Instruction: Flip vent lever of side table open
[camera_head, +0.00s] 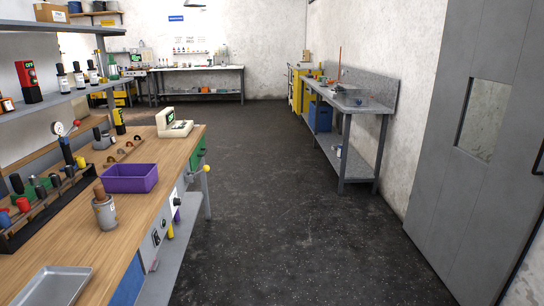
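A grey metal side table (345,100) with a raised back edge stands along the right wall. Small items lie on its top, too small to tell apart, and I cannot make out a vent lever there. On the near wooden workbench (165,198) at left, a lever with a yellow ball knob (206,168) sticks out from the front right end. I cannot tell whether either is the vent lever. Neither of my grippers shows in the head view.
The dark floor (260,190) between the workbench and side table is clear. A purple bin (130,178), a metal tray (52,287) and a grey canister (105,210) stand on the workbench. A grey door (470,160) is at right. A white table (200,69) stands at the back.

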